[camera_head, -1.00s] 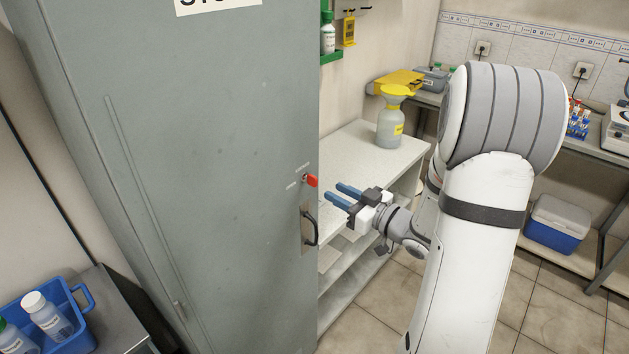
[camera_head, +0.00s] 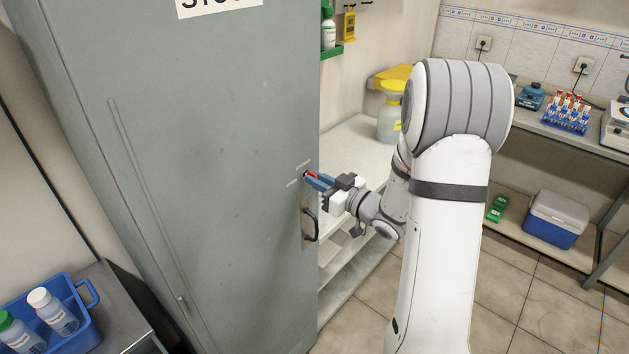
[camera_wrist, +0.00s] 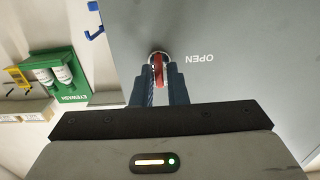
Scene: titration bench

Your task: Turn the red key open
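The red key (camera_head: 311,174) sits in the lock near the right edge of the grey cabinet door (camera_head: 220,150). In the wrist view the key (camera_wrist: 158,70) shows as a narrow red bar in a round metal lock. The word OPEN (camera_wrist: 200,58) is upside down there, beside the lock. My gripper (camera_head: 318,181) is at the lock, and its blue fingers lie on both sides of the key. In the wrist view the gripper (camera_wrist: 159,88) looks closed on the key, with little gap visible. The fingers partly hide the key in the head view.
A dark door handle (camera_head: 312,224) is just below the lock, close under my gripper. A white shelf unit (camera_head: 350,150) with a yellow-topped bottle (camera_head: 389,115) stands right of the cabinet. A blue crate of bottles (camera_head: 86,318) is at the lower left.

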